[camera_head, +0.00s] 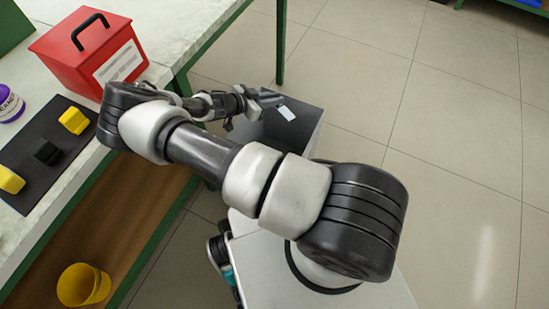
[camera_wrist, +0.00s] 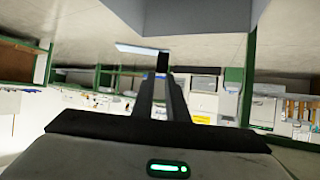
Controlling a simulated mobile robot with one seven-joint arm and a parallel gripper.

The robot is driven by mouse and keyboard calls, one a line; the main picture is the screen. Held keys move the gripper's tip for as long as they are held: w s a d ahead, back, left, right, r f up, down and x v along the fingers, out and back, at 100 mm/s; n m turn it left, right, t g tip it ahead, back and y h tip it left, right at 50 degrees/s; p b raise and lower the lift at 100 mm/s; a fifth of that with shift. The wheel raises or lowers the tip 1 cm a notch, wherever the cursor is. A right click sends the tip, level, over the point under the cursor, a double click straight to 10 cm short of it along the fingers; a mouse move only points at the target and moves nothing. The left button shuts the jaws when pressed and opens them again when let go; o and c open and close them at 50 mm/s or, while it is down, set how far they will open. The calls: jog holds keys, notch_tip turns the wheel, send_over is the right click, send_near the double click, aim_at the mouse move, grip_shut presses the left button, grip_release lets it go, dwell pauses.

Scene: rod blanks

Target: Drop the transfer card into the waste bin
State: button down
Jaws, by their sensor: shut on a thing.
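A small pale transfer card (camera_head: 287,113) is in my gripper (camera_head: 268,99). The card sticks out beyond the fingertips. In the wrist view the fingers (camera_wrist: 162,66) are closed together and the card (camera_wrist: 140,49) shows as a thin pale strip at their tips. A dark grey waste bin (camera_head: 308,138) stands on the floor beside the table. In the head view the card appears over the bin's dark top; its height above it is hard to judge. A grey surface, seemingly the bin (camera_wrist: 200,14), fills the top of the wrist view. My arm hides part of the bin.
The table at left holds a red box with a black handle (camera_head: 92,52), a dark mat (camera_head: 30,165) with yellow and black blocks, and a purple-and-white container (camera_head: 10,104). A yellow bucket (camera_head: 83,285) stands on the lower shelf. The floor at right is clear.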

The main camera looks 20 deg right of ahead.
notch_tip(320, 180, down, 6)
jog(key=b, duration=0.3)
dwell(0.3)
jog(key=c, duration=1.7)
grip_release()
jog(key=shift+o, duration=0.2)
jog(key=p+v, duration=0.3)
jog(key=v, duration=1.4)
jog(key=shift+a, duration=0.25)
jog(key=shift+s, duration=0.1)
